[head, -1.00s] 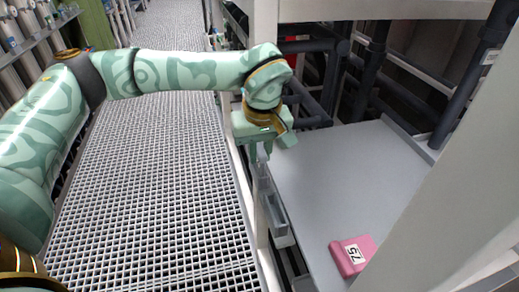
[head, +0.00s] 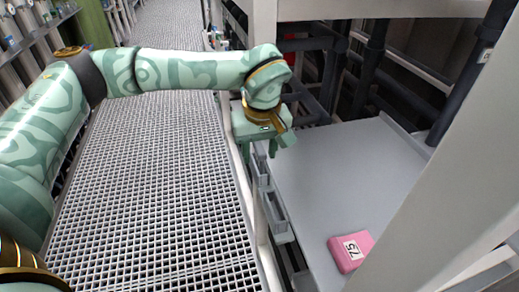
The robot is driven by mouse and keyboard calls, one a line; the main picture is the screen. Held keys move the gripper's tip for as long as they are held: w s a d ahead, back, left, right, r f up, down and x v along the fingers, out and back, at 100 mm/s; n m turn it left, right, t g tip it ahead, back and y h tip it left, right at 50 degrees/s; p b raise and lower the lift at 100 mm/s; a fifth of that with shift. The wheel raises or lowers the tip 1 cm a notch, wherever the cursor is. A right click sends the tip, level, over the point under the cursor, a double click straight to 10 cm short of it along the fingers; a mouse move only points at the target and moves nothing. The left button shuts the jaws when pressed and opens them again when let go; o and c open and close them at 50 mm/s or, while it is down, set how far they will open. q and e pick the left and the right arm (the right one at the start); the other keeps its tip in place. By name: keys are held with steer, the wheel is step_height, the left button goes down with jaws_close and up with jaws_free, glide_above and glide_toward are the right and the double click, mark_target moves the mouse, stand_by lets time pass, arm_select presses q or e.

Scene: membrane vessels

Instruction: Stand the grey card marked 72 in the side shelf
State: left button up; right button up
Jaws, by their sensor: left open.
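My left gripper (head: 259,150) points down over the far end of a narrow grey trough (head: 279,214) fixed along the side of the rack, which looks like the side shelf. Its two fingers are apart. I cannot make out a grey card marked 72; any card in the trough beneath the fingers is too small or hidden to tell. My right gripper is not in view.
A pink block (head: 344,261) with a white number label lies on the wide grey shelf (head: 340,185), which is otherwise clear. A pale post (head: 425,215) stands at right. Dark pipes fill the back. The grating walkway (head: 155,190) is free.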

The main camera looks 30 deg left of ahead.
arm_select(q)
steer(key=r+p, duration=0.1)
steer(key=r, duration=0.1)
steer(key=r+p, duration=0.1)
steer(key=r, duration=0.2)
steer(key=r+p, duration=0.1)
steer(key=r, duration=0.2)
steer(key=shift+s+d+r+p, duration=0.15)
steer(key=shift+s+d+p, duration=0.15)
steer(key=shift+d, duration=0.05)
step_height(320, 180, up, 8)
steer(key=p, duration=0.3)
steer(key=shift+s+d, duration=0.3)
steer(key=shift+d, duration=0.1)
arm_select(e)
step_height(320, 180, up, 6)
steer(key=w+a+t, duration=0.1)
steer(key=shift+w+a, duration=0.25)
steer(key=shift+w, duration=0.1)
